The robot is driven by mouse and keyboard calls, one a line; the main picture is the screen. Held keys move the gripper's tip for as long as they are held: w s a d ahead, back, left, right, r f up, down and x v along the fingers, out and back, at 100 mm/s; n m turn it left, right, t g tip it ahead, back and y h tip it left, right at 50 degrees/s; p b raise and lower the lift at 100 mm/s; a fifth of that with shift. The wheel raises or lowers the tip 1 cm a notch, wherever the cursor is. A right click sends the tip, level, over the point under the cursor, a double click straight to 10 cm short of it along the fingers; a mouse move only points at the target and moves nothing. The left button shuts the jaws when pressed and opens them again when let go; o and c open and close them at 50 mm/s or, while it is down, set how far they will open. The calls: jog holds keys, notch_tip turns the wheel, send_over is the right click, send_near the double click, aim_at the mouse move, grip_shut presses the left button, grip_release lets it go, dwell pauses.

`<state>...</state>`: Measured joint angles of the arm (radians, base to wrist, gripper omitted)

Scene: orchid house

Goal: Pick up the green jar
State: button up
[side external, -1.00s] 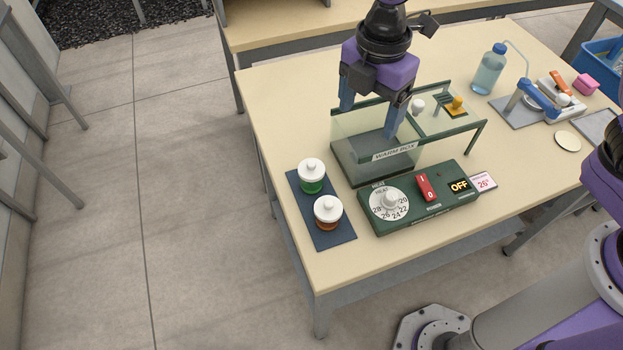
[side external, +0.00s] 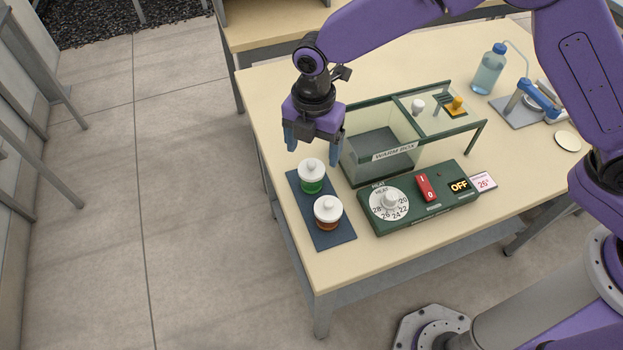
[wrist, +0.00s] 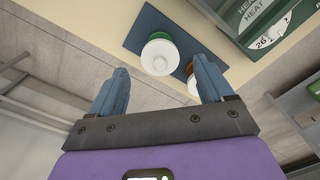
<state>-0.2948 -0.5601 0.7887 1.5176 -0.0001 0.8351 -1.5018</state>
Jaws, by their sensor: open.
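The green jar (side external: 312,182) has a white knobbed lid and stands upright on the far end of a dark blue mat (side external: 334,240). In the wrist view the green jar (wrist: 160,55) shows mostly as its white lid, between and beyond the fingertips. My gripper (side external: 313,155) points down, open and empty, just behind and above the green jar. It also shows in the wrist view (wrist: 162,75), with its two blue fingers spread. I see no contact with the jar, though the exact gap is hard to tell.
An orange-brown jar (side external: 328,216) with a white lid stands close in front on the same mat. The glass-walled warm box (side external: 395,150) is right of my gripper. Its green control panel (side external: 420,200) lies right of the mat. The table's left edge is close to the mat.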

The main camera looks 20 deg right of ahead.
aim_at(312, 175)
notch_tip(312, 175, down, 9)
jog(key=shift+s+a, duration=0.1)
jog(key=shift+a, duration=0.05)
jog(key=c, duration=1)
